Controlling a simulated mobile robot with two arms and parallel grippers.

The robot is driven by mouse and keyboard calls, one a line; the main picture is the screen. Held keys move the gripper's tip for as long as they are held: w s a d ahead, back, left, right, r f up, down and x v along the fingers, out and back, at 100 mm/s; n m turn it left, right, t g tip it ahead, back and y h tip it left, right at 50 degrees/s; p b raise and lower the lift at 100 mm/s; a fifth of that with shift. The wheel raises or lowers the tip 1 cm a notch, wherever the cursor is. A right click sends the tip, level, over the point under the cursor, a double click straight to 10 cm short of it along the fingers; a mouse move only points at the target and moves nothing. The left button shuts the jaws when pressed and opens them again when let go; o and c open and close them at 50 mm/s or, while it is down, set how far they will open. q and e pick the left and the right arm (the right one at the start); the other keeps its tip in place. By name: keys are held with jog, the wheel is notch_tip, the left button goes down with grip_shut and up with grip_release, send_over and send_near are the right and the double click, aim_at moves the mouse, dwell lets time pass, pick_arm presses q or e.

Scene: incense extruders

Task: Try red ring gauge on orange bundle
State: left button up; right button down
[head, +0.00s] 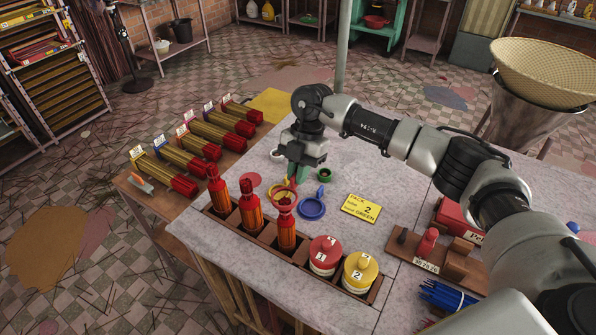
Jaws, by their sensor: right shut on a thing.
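Two more orange bundles, the middle one (251,212) and the left one (221,194), stand in the same rack. A blue ring gauge (312,209) lies flat on the table to the right. My left gripper is not in view.
Red (324,254) and yellow (359,271) lidded jars sit at the rack's right end. A yellow card (361,208) reads "PACK 2 GREEN". A small green ring (325,175) lies behind. Blue sticks (446,295) lie front right.

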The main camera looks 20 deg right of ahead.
aim_at(286, 232)
jog(key=shift+f+b, duration=0.85)
jog(key=shift+f, duration=0.9)
jog(key=shift+f+b, duration=3.05)
jog(key=shift+f, duration=2.3)
jog(key=shift+r, duration=0.15)
